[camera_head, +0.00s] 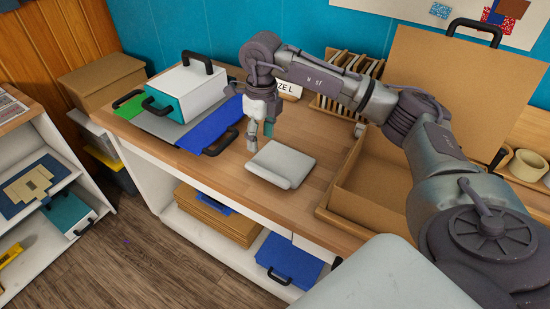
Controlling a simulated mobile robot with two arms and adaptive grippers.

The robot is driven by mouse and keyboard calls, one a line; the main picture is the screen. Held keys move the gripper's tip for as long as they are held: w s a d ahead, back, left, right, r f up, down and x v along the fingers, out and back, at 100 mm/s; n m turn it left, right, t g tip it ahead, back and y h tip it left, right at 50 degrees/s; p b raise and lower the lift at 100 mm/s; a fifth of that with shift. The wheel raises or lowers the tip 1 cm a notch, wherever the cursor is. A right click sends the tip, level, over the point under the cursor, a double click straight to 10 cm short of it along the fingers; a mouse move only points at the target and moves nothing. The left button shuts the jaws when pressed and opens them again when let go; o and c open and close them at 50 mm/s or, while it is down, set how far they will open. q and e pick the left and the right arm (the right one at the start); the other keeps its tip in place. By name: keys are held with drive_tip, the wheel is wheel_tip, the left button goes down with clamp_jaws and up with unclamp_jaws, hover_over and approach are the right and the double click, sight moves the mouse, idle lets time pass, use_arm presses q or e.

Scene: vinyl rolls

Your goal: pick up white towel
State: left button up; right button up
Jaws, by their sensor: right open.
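A folded white towel (281,164) lies flat on the wooden table (220,166), near its front edge. My right gripper (260,142) hangs pointing down just behind and to the left of the towel. Its fingers are open and hold nothing. It appears apart from the towel, though the exact gap to the table is hard to judge. My left gripper is not in view.
An open cardboard box (380,190) stands right of the towel, under my right arm. A white and teal case (186,82), a blue folder (212,128) and a slotted wooden rack (350,80) are behind. A shelf (215,237) lies below the tabletop.

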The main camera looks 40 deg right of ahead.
drive_tip(key=p, duration=0.2)
hover_over(267, 172)
drive_tip(key=shift+h, duration=0.3)
wheel_tip(267, 172, down, 8)
drive_tip(key=shift+r, duration=0.25)
wheel_tip(267, 172, down, 5)
drive_tip(key=shift+s+r+p, duration=0.1)
drive_tip(key=shift+p, duration=0.95)
drive_tip(key=shift+f, duration=0.35)
drive_tip(key=shift+c, duration=0.3)
clamp_jaws()
